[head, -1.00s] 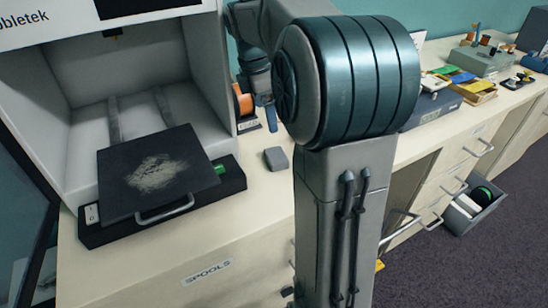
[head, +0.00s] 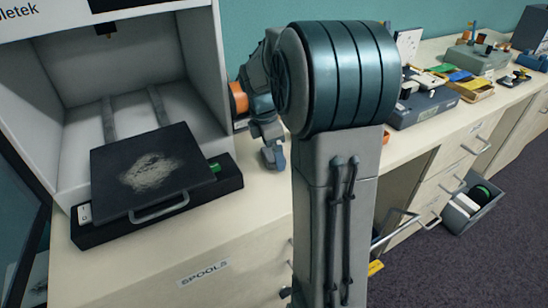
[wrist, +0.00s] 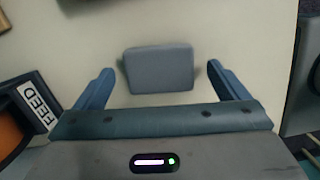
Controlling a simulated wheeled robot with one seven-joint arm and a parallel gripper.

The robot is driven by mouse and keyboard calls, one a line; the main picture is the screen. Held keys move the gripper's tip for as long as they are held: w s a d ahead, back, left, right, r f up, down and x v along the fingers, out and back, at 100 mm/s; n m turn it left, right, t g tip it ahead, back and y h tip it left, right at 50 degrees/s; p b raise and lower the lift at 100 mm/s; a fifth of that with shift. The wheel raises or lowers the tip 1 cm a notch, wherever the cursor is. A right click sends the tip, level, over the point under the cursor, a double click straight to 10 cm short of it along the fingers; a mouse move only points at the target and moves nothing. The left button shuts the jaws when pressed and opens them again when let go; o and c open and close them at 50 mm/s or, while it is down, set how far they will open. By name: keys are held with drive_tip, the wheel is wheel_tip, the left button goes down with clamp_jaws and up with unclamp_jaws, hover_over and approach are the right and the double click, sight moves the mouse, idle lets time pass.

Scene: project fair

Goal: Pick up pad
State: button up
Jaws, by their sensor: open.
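The pad, a small grey block with rounded corners (wrist: 159,68), lies flat on the cream counter in the wrist view. My gripper (wrist: 161,73) is open above it, with one blue finger on each side of the pad. Gaps show between the pad and both fingers, so they do not touch it. In the head view my gripper (head: 273,155) points down low over the counter, right of the printer, and the pad is hidden there behind my gripper and arm.
A grey printer (head: 205,80) with a dark, dusty plate (head: 190,165) stands left of my gripper. An orange spool holder labelled FEED (wrist: 40,107) sits close to the left finger. Further right are a blue-grey box (head: 425,105) and an open drawer (head: 480,215).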

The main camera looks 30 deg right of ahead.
drive_tip(key=shift+f, duration=0.3)
drive_tip(key=c, duration=1)
drive_tip(key=shift+r, duration=0.15)
drive_tip(key=shift+c, duration=0.2)
wheel_tip(320, 180, up, 4)
drive_tip(key=shift+d+r+p, duration=0.1)
drive_tip(key=shift+r+p, duration=0.05)
drive_tip(key=shift+p, duration=0.15)
drive_tip(key=s+d+r, duration=0.6)
drive_tip(key=s, duration=0.4)
drive_tip(key=shift+r, duration=0.25)
drive_tip(key=o, duration=0.3)
drive_tip(key=shift+c, duration=1.2)
drive_tip(key=shift+f, duration=0.1)
